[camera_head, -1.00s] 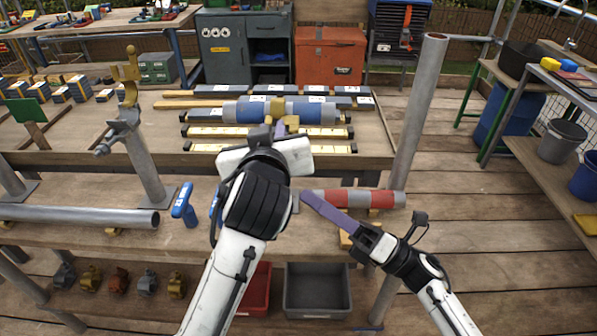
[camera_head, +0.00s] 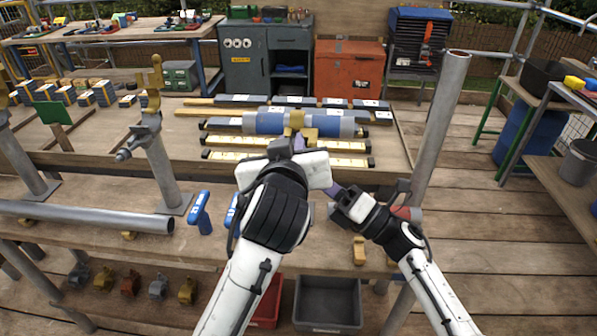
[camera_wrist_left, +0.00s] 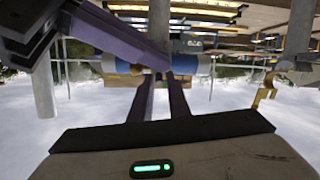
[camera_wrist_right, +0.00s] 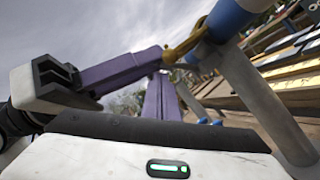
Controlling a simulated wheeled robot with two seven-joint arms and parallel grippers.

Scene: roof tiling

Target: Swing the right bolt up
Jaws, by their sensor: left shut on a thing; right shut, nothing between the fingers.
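In the right wrist view, the coupler (camera_wrist_right: 190,42) sits at a blue band (camera_wrist_right: 230,18). I cannot tell the right bolt apart from the rest of the coupler. My left gripper (camera_head: 299,143) is shut on the coupler from the near side; its purple fingers (camera_wrist_right: 120,70) reach it in the right wrist view. My right gripper (camera_wrist_right: 158,82) is shut and empty, below and apart from the coupler. In the head view its fingertips are hidden behind the left gripper.
An upright grey post (camera_head: 438,140) stands close right of my right arm. A post with a brass coupler (camera_head: 155,125) stands left. Blue-handled tools (camera_head: 201,212) stand on the front ledge beside my left arm.

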